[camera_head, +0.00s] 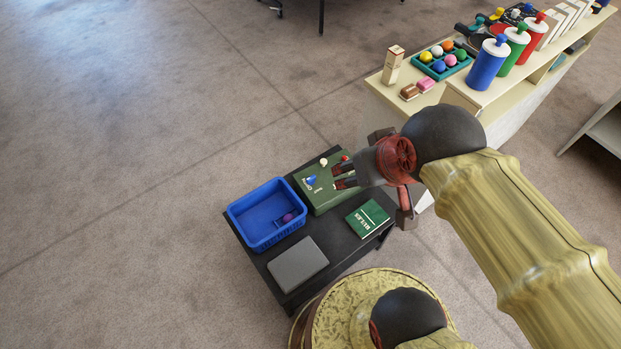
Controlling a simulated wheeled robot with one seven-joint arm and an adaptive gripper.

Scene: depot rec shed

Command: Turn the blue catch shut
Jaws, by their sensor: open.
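The blue catch (311,180) is a small pointed piece on the top of a green box (321,201). White lettering beside it is too small to read surely. A white knob (323,162) and a red knob (345,157) sit near the box's far edge. My gripper (337,176) is open, its two dark fingers reaching left over the box. The fingertips are to the right of the blue catch and appear apart from it. Their height above the box is hard to tell. The gripper hides part of the box's right side.
The box stands on a dark low table (265,262) with a blue basket (262,240) holding a purple ball, a grey flat case (298,264) and a green book (367,218). A cream counter (480,99) with bottles and a ball tray is at upper right. Floor at left is clear.

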